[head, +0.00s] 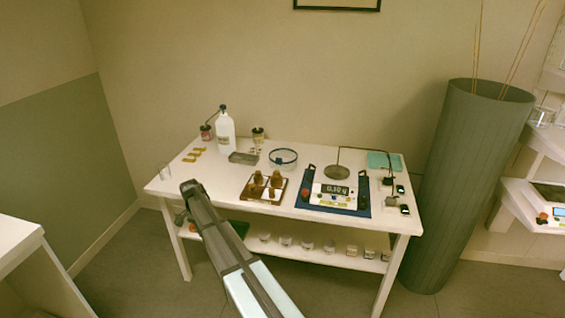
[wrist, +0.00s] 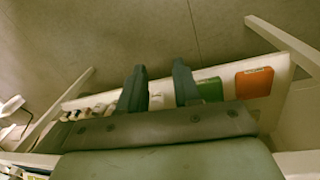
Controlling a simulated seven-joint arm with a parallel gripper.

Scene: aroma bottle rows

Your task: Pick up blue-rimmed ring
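The blue-rimmed ring (head: 283,164) is a clear round piece with a dark blue rim. It sits on the white table (head: 225,180), near the middle toward the back. It is not visible in the wrist view.
A brown rack of amber bottles (head: 262,190) stands in front of the ring. A scale (head: 335,192) on a blue mat is to the right. A white bottle (head: 225,132) and a grey tray (head: 243,158) are to the left. Several jars stand on the lower shelf (head: 340,262).

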